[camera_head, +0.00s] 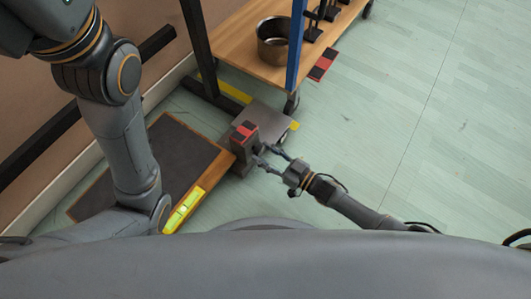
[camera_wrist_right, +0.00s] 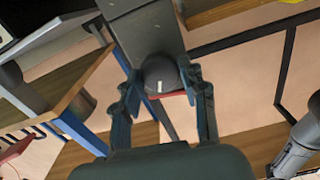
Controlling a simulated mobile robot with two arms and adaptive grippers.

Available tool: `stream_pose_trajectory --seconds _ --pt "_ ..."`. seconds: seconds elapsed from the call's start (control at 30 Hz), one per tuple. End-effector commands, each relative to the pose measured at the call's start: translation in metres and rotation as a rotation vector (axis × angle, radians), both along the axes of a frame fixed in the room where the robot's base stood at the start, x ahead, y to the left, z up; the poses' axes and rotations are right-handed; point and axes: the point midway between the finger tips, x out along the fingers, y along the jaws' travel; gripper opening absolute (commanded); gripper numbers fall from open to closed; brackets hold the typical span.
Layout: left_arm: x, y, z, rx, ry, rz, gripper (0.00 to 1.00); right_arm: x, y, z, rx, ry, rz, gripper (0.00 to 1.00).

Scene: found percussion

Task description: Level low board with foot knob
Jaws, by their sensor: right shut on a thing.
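The low board (camera_head: 150,165) lies near the floor, with a dark top and a wooden rim. A yellow level (camera_head: 183,207) rests at its near right corner. A grey block (camera_head: 242,150) with a red and black top stands at the board's right edge. My right gripper (camera_head: 262,158) reaches the block from the right. In the right wrist view, a dark round knob (camera_wrist_right: 160,75) with a white mark sits between the fingers of my right gripper (camera_wrist_right: 160,82), which are shut on it. The level's bubble is too small to read. My left gripper is not in view.
A wooden shelf (camera_head: 238,45) with a steel pot (camera_head: 273,40) and a blue post (camera_head: 296,45) stands behind, on casters. A grey plate (camera_head: 270,125) lies on the floor beside the block. A red and black patch (camera_head: 322,65) lies farther right. The right floor is clear.

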Motion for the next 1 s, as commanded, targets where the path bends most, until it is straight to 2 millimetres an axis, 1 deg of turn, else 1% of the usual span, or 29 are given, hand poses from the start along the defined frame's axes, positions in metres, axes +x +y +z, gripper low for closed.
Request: stream_pose_trajectory --seconds 0.5,0.53,0.63,1.0 --pt "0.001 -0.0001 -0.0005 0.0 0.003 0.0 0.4 0.0003 -0.001 -0.0013 0.009 0.019 -0.002 0.11" --pt "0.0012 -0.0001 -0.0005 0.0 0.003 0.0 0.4 0.0003 -0.001 -0.0013 0.009 0.019 -0.002 0.45" --pt "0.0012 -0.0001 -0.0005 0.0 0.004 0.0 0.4 0.0003 -0.0008 -0.0011 0.01 0.019 -0.002 0.65" --pt "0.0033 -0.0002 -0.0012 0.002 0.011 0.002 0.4 -0.0019 -0.003 -0.0008 0.01 0.017 -0.001 0.66"
